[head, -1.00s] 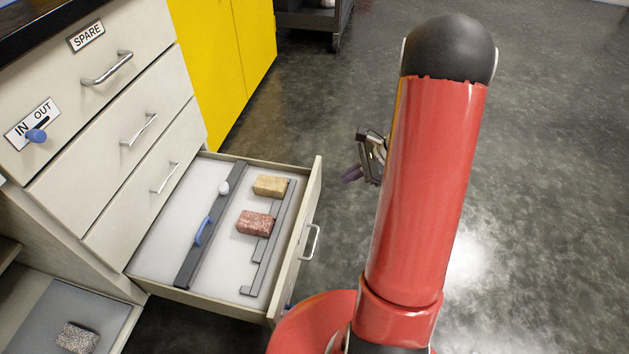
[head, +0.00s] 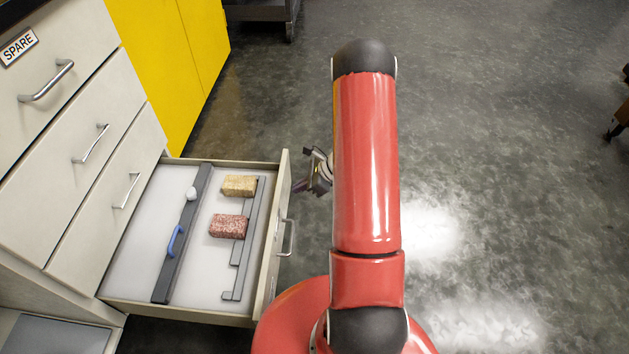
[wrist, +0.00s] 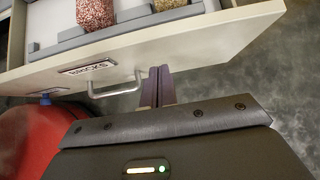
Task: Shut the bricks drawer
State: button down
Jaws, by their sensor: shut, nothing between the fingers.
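The bricks drawer (head: 270,245) is pulled far out of the cabinet. In the wrist view its front (wrist: 200,45) carries an upside-down BRICKS label (wrist: 88,68) and a metal handle (wrist: 115,92). A tan brick (head: 239,186) and a reddish speckled brick (head: 229,226) lie inside; they also show at the top of the wrist view. My gripper (wrist: 157,85) is shut and empty, its dark fingers pointing at the drawer front just right of the handle in that view. Whether they touch it I cannot tell. In the head view my gripper (head: 299,188) is partly hidden by my arm.
A SPARE drawer (head: 50,75) and two others above are shut. A yellow cabinet (head: 175,60) stands behind.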

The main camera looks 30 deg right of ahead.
jog(key=shift+w+a, duration=0.35)
jog(key=shift+a, duration=0.2)
jog(key=shift+w+a, duration=0.35)
jog(key=shift+a, duration=0.2)
